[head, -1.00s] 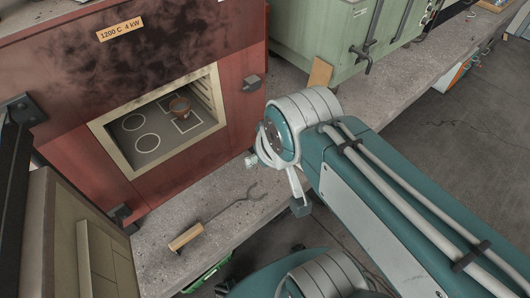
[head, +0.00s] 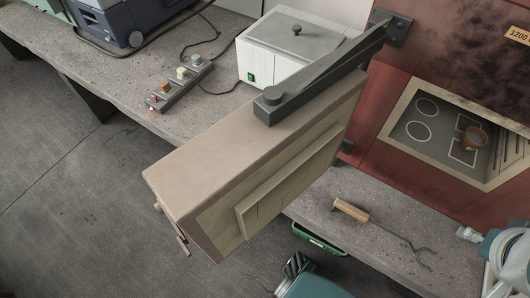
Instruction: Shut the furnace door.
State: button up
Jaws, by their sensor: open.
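The furnace door (head: 250,150) is a thick tan slab with a paler raised inner panel. It stands wide open, swung out to the left over the bench's front edge, on a dark hinge arm (head: 325,72). A small handle (head: 172,229) shows at its far lower-left end. The red furnace (head: 393,150) is at the right, its pale-framed opening uncovered. Inside is a brown crucible (head: 474,138) on a marked grey floor. My gripper (head: 480,250) is partly in view at the right edge, open, well right of the door and apart from it. The frame cuts off part of it.
Tongs with a wooden handle (head: 350,210) lie on the concrete bench (head: 385,260) before the furnace. Behind the door stand a white box (head: 285,55), a switch strip (head: 180,83) and a blue-grey machine (head: 115,20). A green tray (head: 318,240) sits below. The floor at left is clear.

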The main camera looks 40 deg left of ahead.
aim_at(221, 187)
jog(key=u, duration=1.9)
jog(key=j, duration=1.55)
